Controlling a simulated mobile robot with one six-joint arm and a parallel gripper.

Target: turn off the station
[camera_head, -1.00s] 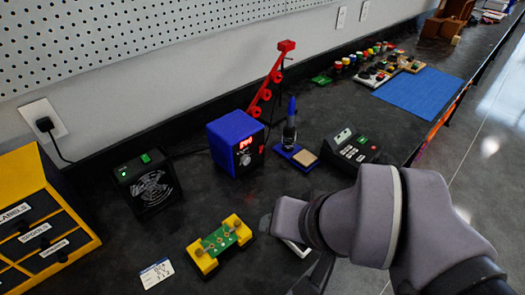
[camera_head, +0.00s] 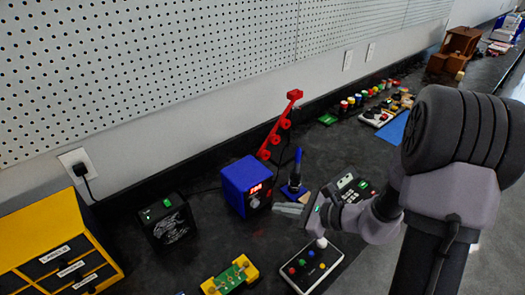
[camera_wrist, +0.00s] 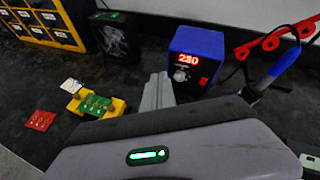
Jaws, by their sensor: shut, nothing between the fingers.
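The blue soldering station (camera_head: 245,183) stands on the dark bench. Its front has a lit red display, a round knob and, in the wrist view (camera_wrist: 197,43), a small red switch (camera_wrist: 203,81) low on the right. The display is lit and seems to read 230. My gripper (camera_head: 288,209) is shut and empty, its fingers just in front of and to the right of the station. In the wrist view my gripper (camera_wrist: 158,92) points toward the station's lower left front, apart from the switch. The blue soldering iron (camera_head: 296,170) stands in its holder behind the fingers.
A black fan box (camera_head: 167,220) stands left of the station. A yellow holder with a green board (camera_head: 230,275) and a button box (camera_head: 310,264) lie in front. A red reel stand (camera_head: 279,125) rises behind. A black keypad device (camera_head: 350,187) sits beside my arm.

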